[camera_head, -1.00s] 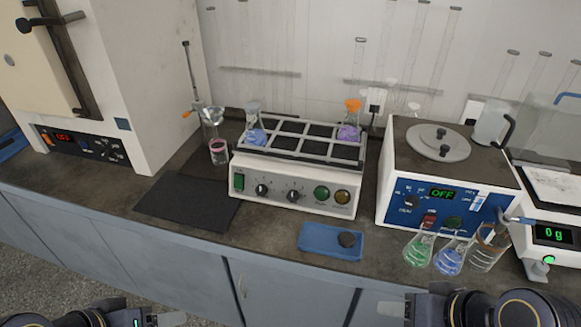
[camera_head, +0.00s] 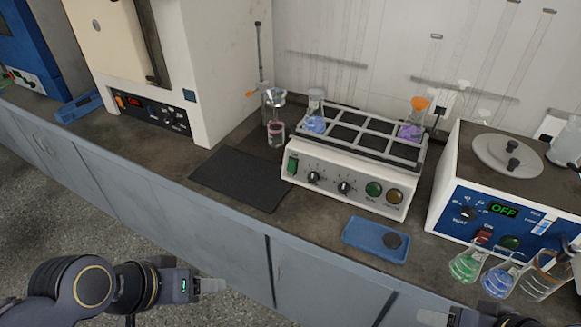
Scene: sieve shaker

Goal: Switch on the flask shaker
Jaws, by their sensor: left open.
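The flask shaker (camera_head: 330,206) is a white box with a grid rack on top, standing on the dark bench right of the picture's middle. A blue flask (camera_head: 316,122) and a purple flask (camera_head: 411,131) sit in its rack. Its sloped front has a green rocker switch (camera_head: 293,165) at the left end, two black knobs, a green round button (camera_head: 374,189) and an amber one (camera_head: 394,195). My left gripper (camera_head: 210,286) is open and empty, low in front of the bench, well short of the shaker. My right gripper (camera_head: 437,317) shows only partly at the bottom edge.
A tall oven (camera_head: 200,60) stands left.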

